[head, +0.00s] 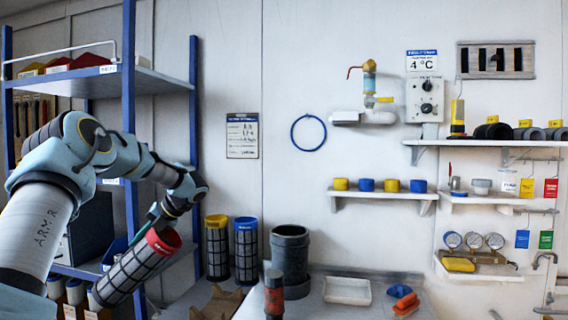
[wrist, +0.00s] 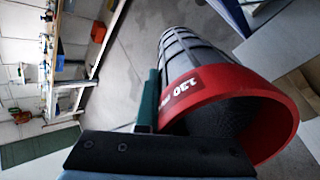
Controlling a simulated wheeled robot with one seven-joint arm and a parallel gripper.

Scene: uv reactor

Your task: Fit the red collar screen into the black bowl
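The red collar screen (head: 138,268) is a dark mesh cylinder with a red collar, held tilted in the air at the left of the head view. In the wrist view its red collar (wrist: 225,90), marked 130, is close up. My gripper (head: 156,213) is shut on the collar's rim; in the wrist view one green finger of my gripper (wrist: 150,95) lies against the collar, and the other finger is hidden. The black bowl (head: 290,258) is an upright dark cylinder on the bench, right of the screen and apart from it. Its inside cannot be seen.
Yellow-collar (head: 217,250) and blue-collar (head: 246,250) screens stand between my gripper and the bowl. A dark red-banded cylinder (head: 274,294) stands in front of the bowl. A white tray (head: 347,290) and red-and-blue items (head: 403,298) lie to its right. A blue-post shelf (head: 128,130) is at left.

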